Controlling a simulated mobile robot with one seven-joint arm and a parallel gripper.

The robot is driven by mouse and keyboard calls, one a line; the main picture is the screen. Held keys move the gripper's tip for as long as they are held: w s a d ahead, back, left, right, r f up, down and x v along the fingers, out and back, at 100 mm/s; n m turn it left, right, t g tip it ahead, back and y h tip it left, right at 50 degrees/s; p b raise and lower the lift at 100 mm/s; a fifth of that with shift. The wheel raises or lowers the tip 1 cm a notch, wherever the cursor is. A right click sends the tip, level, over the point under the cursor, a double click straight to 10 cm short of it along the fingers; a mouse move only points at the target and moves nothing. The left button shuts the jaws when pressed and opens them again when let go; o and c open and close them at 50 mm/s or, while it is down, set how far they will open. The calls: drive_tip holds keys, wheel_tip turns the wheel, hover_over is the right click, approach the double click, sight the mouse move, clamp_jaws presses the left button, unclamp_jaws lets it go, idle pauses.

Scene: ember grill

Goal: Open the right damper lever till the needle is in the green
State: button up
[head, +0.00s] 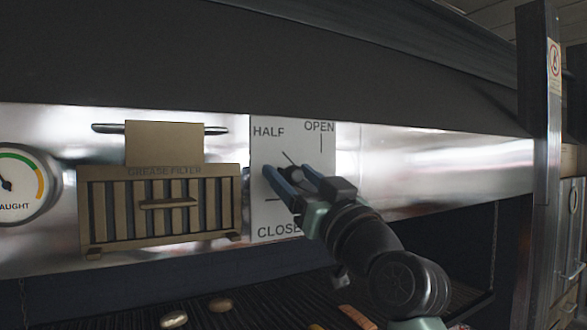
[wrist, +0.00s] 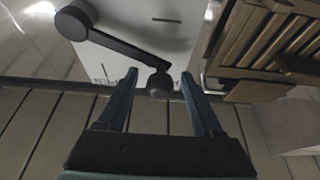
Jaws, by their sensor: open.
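The damper plate (head: 264,218) is white with the marks HALF, OPEN and CLOSED. My gripper (head: 287,179) is in front of it and hides most of the lever in the head view. In the wrist view the dark lever (wrist: 122,46) runs from its round pivot at upper left to a round knob (wrist: 159,86). The knob lies between the two spread fingers of my gripper (wrist: 158,88), with gaps visible at its sides. The draught gauge (head: 18,196) is cut off at the left edge. Its dark needle points up and left; its exact reading is unclear.
A brass grease filter (head: 160,175) with a handle is left of the plate, close to my gripper. A dark hood (head: 250,60) overhangs above. A grill with food (head: 220,304) lies below. A metal post (head: 547,130) stands at the right.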

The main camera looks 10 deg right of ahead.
clamp_jaws()
idle(0.3)
idle(1.1)
